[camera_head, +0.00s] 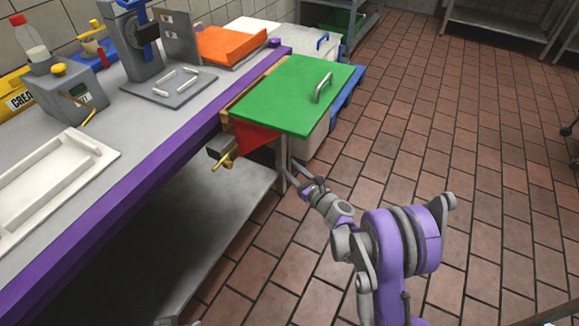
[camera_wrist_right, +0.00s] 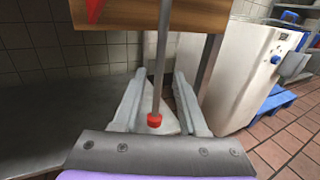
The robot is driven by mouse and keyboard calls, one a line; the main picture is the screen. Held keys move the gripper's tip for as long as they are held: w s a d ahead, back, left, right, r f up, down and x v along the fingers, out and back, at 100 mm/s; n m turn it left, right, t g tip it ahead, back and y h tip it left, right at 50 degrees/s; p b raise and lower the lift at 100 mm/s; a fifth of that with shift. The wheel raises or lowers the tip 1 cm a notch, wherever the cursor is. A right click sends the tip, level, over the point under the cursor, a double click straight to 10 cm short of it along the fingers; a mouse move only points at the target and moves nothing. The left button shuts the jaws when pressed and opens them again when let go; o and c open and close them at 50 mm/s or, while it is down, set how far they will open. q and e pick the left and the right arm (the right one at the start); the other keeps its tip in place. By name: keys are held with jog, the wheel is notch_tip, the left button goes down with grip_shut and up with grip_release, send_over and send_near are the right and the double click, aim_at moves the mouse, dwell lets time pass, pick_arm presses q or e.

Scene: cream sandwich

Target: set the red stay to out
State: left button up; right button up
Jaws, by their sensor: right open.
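A thin grey rod with a red end (camera_wrist_right: 154,120) hangs down from a wooden board (camera_wrist_right: 150,14) in the right wrist view; I take it as the red stay. My right gripper (camera_wrist_right: 157,90) is open, with its fingers on either side of the rod. I cannot tell whether they touch it. In the head view the right gripper (camera_head: 292,172) is below the near edge of a green panel (camera_head: 295,95) with a grey handle. A red piece (camera_head: 253,137) shows under that panel's left corner. My left gripper is not in view.
A purple-edged counter (camera_head: 150,165) runs along the left, with a lower grey shelf (camera_head: 200,225) under it. A brass-coloured lever (camera_head: 225,159) sticks out near the red piece. A white cabinet (camera_wrist_right: 240,75) stands on a blue pallet. The tiled floor (camera_head: 440,130) at right is clear.

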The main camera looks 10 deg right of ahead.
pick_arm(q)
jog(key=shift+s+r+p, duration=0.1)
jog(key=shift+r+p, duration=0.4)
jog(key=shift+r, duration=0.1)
pick_arm(e)
jog(key=v, duration=1)
jog(key=shift+w, duration=0.1)
